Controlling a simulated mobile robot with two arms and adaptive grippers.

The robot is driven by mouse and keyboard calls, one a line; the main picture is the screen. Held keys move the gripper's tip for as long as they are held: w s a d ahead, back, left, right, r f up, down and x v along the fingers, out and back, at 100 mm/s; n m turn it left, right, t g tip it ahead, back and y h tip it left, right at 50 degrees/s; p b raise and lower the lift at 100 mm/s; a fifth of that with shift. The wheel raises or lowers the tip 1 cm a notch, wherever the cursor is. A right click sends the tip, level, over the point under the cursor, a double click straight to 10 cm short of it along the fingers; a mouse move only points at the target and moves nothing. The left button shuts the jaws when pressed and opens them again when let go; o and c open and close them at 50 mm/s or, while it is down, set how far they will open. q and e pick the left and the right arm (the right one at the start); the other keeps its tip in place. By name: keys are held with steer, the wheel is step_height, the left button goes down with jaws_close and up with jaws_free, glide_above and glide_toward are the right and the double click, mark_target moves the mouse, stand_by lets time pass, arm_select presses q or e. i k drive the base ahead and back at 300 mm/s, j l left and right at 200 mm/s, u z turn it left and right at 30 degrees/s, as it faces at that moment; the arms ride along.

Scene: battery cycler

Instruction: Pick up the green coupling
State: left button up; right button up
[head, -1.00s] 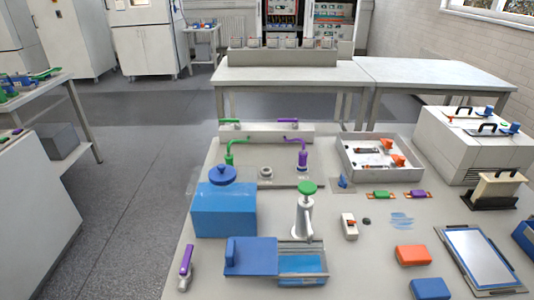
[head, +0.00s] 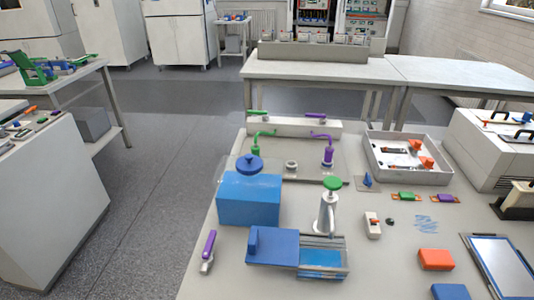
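Several green parts are in view, and I cannot tell for certain which is the coupling. A small green block (head: 405,196) lies on an orange strip, beside a similar purple block (head: 444,198). A green bent fitting (head: 258,143) stands at the back of the bench, left of a purple one (head: 327,150). A green bar (head: 258,112) lies on the white rail behind. A green round knob (head: 332,183) tops a white upright device. Neither of my grippers is in the picture.
On the bench (head: 225,270) are a blue box (head: 249,200), a blue-lidded bath (head: 272,246), a white tray (head: 408,158) with orange-handled parts and an orange block (head: 436,259). Another counter (head: 50,190) stands left. Grey floor (head: 160,190) is clear between them.

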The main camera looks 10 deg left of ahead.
mark_target(255, 149)
steer(key=j+z, duration=0.1)
steer(key=j, duration=0.75)
steer(key=k+j+z, duration=0.1)
steer(key=j, duration=0.8)
steer(key=i+j+z, duration=0.1)
steer(key=j, duration=0.45)
steer(key=i+j+z, duration=0.15)
steer(key=j, duration=0.4)
steer(key=j+z, duration=0.1)
steer(key=j, duration=0.4)
steer(key=i+j+z, duration=0.35)
steer(key=i+j, duration=0.45)
steer(key=i+l, duration=0.1)
steer(key=i, duration=0.2)
steer(key=i+l+z, duration=0.1)
steer(key=i+j, duration=0.1)
steer(key=j+z, duration=0.05)
steer(key=j, duration=0.05)
